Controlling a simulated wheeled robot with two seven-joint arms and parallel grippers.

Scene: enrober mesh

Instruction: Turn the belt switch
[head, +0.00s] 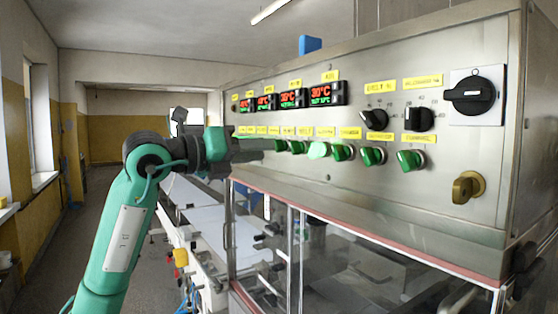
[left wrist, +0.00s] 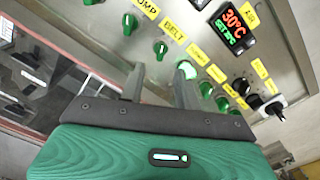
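The belt switch is a green knob below the yellow BELT label (left wrist: 172,30), on the steel control panel. In the left wrist view the belt switch (left wrist: 160,47) is unlit and lies just beyond the gap between my fingertips. My left gripper (left wrist: 160,72) is open and empty, its two fingers apart and pointing at the panel. In the head view my left gripper (head: 262,146) reaches from the left to the row of green switches, and its tips hide part of the row's left end. I cannot tell whether they touch the panel. My right gripper is out of view.
A lit green switch (left wrist: 186,69) sits close to the right of the belt switch, and the pump switch (left wrist: 129,22) to the left. Red displays (head: 320,94), black dials (head: 374,119) and a brass key knob (head: 467,187) share the panel. A clear enclosure (head: 340,260) is below.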

